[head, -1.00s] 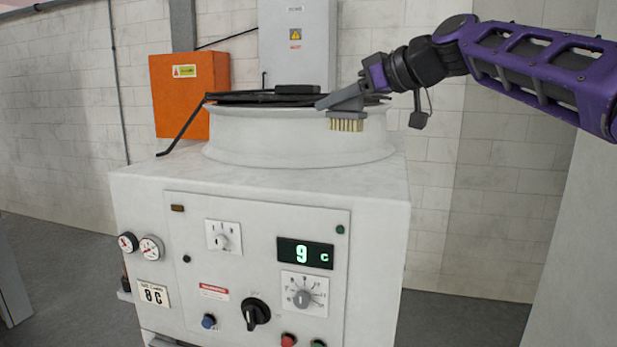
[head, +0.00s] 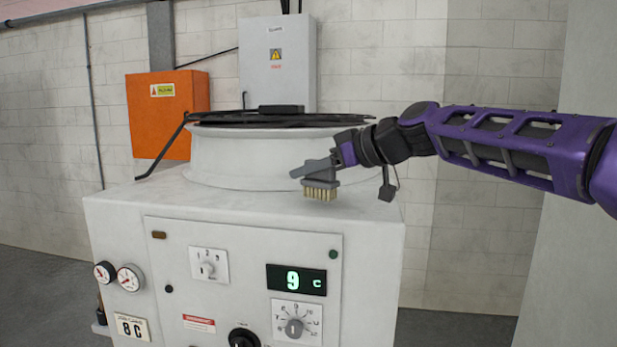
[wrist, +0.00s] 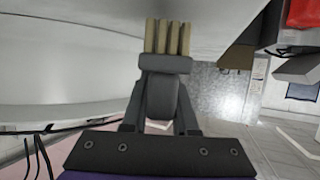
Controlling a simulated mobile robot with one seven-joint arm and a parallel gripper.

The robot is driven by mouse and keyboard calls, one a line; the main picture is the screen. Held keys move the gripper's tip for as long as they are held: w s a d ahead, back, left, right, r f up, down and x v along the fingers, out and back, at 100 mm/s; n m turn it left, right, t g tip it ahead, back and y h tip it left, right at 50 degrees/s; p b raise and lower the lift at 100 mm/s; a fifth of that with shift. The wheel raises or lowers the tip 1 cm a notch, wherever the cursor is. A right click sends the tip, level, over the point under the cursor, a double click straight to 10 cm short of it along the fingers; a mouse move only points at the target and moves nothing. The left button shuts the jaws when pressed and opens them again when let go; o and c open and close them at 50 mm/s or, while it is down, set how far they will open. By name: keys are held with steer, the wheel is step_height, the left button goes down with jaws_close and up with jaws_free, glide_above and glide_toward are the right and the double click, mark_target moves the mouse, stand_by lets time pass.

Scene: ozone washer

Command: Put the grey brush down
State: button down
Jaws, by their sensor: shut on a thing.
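The grey brush (head: 320,186) has a grey body with pale tan bristles pointing down. My gripper (head: 338,160) is shut on it and holds it in front of the white round drum of the washer (head: 250,160), over the washer's flat top near its front right. From this angle I cannot tell whether the bristles touch the top. In the wrist view the brush (wrist: 166,64) sits between my gripper's fingers (wrist: 160,112), with the bristles at the far end.
The washer's front panel (head: 235,265) carries dials, a knob and a display reading 9 C. A black lid (head: 280,118) with a handle lies on the drum. An orange box (head: 167,110) and a grey electrical cabinet (head: 278,62) are behind. The top's front right corner looks clear.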

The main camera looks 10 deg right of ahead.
steer(key=shift+f, duration=0.55)
steer(key=shift+f, duration=0.1)
steer(key=shift+f+b, duration=0.15)
steer(key=shift+b, duration=0.15)
steer(key=c, duration=0.7)
jaws_free()
steer(key=shift+r, duration=0.2)
steer(key=shift+r+p, duration=0.25)
steer(key=shift+p, duration=0.2)
steer(key=b+v, duration=0.1)
steer(key=v, duration=1.1)
steer(key=shift+f, duration=0.15)
